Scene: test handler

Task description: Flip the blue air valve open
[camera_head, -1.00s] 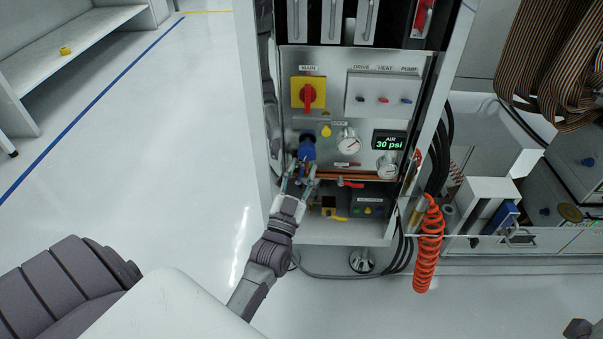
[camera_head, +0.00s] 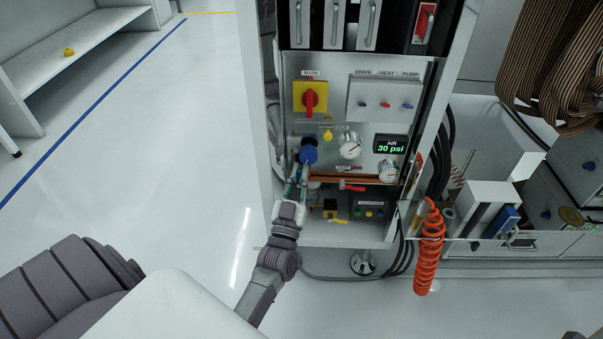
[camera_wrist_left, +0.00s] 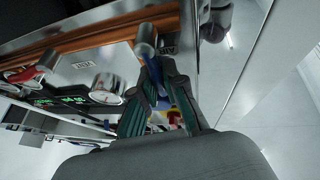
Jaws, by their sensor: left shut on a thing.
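The blue air valve (camera_head: 309,155) is on the lower left of the steel panel, left of the gauges. My left gripper (camera_head: 303,170) comes up to it from below, with its fingers close together at the valve. In the left wrist view, the gripper (camera_wrist_left: 158,90) is shut on a blue part (camera_wrist_left: 157,78) of the valve; the fingers hide much of it. How far the lever is turned cannot be told. The air display (camera_head: 390,145) reads 30 psi. My right gripper is not in view.
The yellow-and-red main switch (camera_head: 310,97) is above the valve. Copper pipes (camera_head: 350,178) and a red lever (camera_head: 351,187) are just below right. A coiled orange hose (camera_head: 429,250) hangs at right. The floor at left is clear.

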